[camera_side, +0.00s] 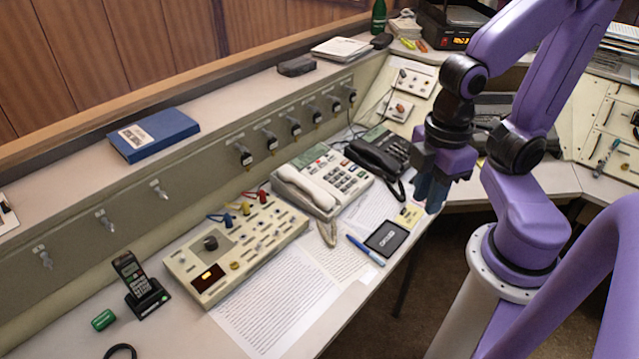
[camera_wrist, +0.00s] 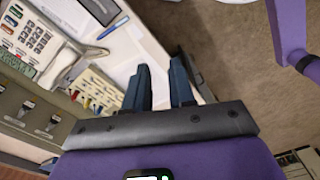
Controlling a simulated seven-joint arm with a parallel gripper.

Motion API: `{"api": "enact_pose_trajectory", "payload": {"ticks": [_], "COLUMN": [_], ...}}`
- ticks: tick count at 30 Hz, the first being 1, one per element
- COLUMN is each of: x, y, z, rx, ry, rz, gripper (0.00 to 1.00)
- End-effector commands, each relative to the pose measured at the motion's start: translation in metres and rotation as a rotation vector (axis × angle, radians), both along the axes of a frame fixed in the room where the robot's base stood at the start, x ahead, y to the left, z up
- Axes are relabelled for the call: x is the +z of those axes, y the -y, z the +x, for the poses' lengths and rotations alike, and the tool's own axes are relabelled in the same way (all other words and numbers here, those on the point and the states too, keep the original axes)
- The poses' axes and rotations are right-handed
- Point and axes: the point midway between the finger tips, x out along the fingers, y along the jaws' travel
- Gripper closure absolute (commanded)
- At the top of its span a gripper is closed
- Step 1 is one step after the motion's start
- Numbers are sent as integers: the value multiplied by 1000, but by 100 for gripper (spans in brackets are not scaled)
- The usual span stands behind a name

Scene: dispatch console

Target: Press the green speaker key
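A cream desk phone (camera_side: 347,176) with a white handset on its left side and a block of keys stands mid-desk in the side view. Its keypad (camera_wrist: 27,38) shows at the upper left of the wrist view. A black desk phone (camera_side: 375,152) stands just behind it. My gripper (camera_side: 430,190) hangs to the right of both phones, above the desk's front edge. In the wrist view its two dark fingers (camera_wrist: 160,68) are apart with nothing between them.
A cream switch panel (camera_side: 236,247) with coloured clips lies left of the cream phone. A blue pen (camera_side: 366,250), a black card (camera_side: 386,238) and a yellow note (camera_side: 410,214) lie near the front edge. A cordless phone (camera_side: 137,283) stands at far left. Open floor lies below the gripper.

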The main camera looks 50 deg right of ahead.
Motion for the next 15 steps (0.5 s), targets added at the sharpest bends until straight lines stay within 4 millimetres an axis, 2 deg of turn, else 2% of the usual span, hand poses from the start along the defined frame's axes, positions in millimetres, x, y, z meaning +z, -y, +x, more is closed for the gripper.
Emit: {"api": "enact_pose_trajectory", "payload": {"ticks": [1,2,15], "x": [0,0,0], "y": [0,0,0], "z": [0,0,0], "rx": [0,0,0], "ry": [0,0,0], "rz": [0,0,0], "gripper": [93,100,100]}}
